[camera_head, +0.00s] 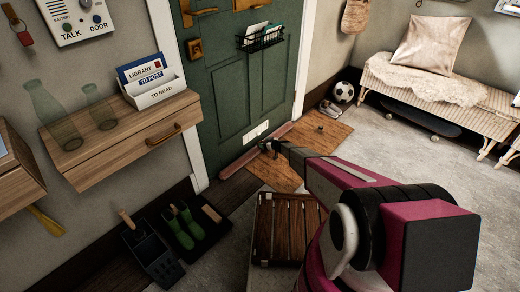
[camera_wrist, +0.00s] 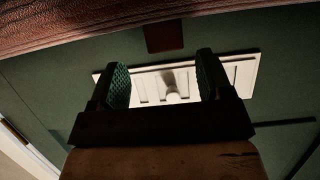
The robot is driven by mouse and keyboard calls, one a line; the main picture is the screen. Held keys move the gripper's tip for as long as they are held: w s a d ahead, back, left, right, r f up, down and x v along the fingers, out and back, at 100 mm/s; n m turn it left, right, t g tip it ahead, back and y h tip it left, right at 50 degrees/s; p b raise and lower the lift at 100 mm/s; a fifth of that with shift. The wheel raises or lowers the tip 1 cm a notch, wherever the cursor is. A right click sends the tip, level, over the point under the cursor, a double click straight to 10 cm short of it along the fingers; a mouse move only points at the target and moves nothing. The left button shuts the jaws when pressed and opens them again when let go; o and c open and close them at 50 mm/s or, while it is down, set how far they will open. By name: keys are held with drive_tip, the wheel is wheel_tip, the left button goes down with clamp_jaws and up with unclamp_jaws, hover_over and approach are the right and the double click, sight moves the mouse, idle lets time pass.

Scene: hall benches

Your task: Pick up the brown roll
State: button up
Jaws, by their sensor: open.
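The brown roll (camera_head: 241,163) is a long reddish-brown draught roll lying on the floor along the bottom of the green door (camera_head: 238,92). In the wrist view its grained surface (camera_wrist: 90,27) crosses the top edge, with a short dark red tab below it. My gripper (camera_head: 268,147) is low by the middle of the roll in the head view and hides part of it. In the wrist view my gripper (camera_wrist: 165,75) is open, with nothing between its two fingers. A white plate (camera_wrist: 241,75) on the door shows behind the fingers. I cannot tell whether the fingers touch the roll.
A brown doormat (camera_head: 325,143) lies before the door, beside a slatted wooden piece (camera_head: 285,228). A wicker bench (camera_head: 430,90) and a football (camera_head: 343,92) are right. Grey floor is clear between.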

drive_tip(key=x, duration=0.5)
drive_tip(key=shift+s+a+f, duration=0.15)
drive_tip(key=shift+s+a, duration=0.05)
clamp_jaws()
